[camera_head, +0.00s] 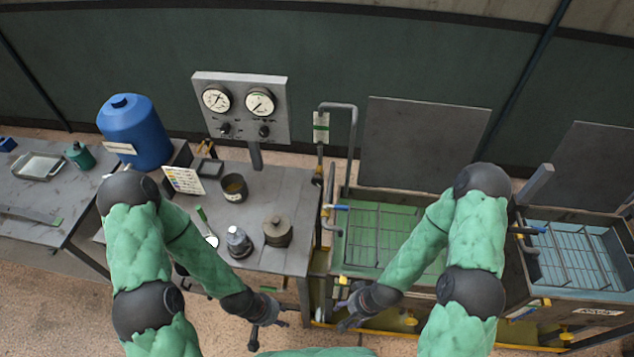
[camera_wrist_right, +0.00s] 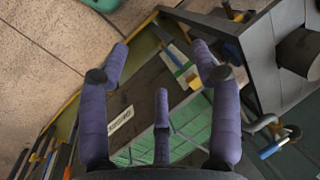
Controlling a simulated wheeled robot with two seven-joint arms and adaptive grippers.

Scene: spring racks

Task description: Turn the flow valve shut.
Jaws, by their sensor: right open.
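Several valve-like fittings show, and I cannot tell which is the flow valve. A blue-handled valve (camera_head: 338,208) sits on the pipe at the left edge of the green-lined tank (camera_head: 350,240). A blue handle on a grey pipe also shows in the right wrist view (camera_wrist_right: 272,149). Another blue-handled valve (camera_head: 537,229) is at the right tank. Yellow knobs (camera_head: 410,321) are low on the tank fronts. My right gripper (camera_head: 343,318) is open and empty in front of the green-lined tank; its spread purple fingers show in the wrist view (camera_wrist_right: 160,85). My left gripper (camera_head: 270,325) has spread fingers, empty, before the bench.
A blue drum (camera_head: 134,131) is at the left. A second tank (camera_head: 585,262) is at the right. Open floor lies at the lower left.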

